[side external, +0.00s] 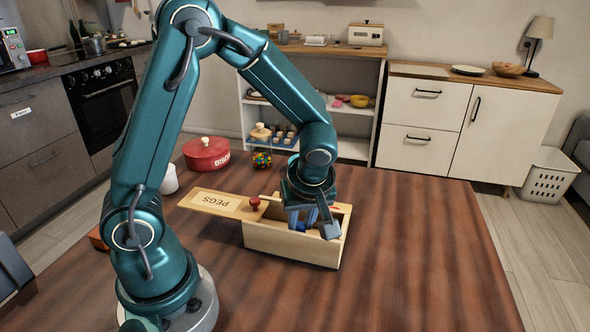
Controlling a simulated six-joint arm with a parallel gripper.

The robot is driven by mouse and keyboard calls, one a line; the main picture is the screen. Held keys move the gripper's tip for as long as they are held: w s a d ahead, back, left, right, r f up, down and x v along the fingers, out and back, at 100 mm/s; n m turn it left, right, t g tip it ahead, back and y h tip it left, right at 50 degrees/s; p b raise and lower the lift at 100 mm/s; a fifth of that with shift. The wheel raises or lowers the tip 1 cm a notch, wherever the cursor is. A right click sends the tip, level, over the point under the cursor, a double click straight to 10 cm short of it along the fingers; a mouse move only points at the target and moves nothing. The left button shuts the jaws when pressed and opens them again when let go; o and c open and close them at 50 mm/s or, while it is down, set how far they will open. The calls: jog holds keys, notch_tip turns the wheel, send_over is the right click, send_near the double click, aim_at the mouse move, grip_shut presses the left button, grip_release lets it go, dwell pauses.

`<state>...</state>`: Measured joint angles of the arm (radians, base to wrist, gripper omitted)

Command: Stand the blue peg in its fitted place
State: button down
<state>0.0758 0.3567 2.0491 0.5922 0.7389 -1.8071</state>
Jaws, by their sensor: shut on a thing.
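My gripper (315,221) points down into the open top of a light wooden box (290,246) on the table. It is shut on a blue thing (312,216) that looks like the blue peg, mostly hidden between the fingers. The fingers and the box's front wall hide the peg's lower end, so I cannot tell whether it touches the box floor. A wooden lid (225,204) marked PEGS, with a red knob (255,203), extends from the box's left side. The fitted place for the peg cannot be made out.
The brown table (420,260) is clear to the right and in front of the box. A red round tin (207,153), a white cup (169,179) and a small multicoloured cube (262,159) stand behind and left. A small orange-brown object (97,238) lies at left beside my arm.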

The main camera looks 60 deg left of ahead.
jog(key=shift+f, duration=0.15)
jog(key=c, duration=0.7)
grip_release()
jog(key=v, duration=1.1)
jog(key=shift+r, duration=0.35)
jog(key=s+d+m+t+h, duration=0.1)
jog(key=s+m, duration=0.1)
jog(key=m, duration=0.3)
jog(key=s+d+r+m+t+h, duration=0.1)
jog(key=s+m+h, duration=0.1)
jog(key=m, duration=0.3)
jog(key=s+m+t+h, duration=0.1)
jog(key=s+m+t, duration=0.1)
jog(key=s+m, duration=0.2)
jog(key=shift+d+r+m, duration=0.15)
jog(key=shift+d+m, duration=0.25)
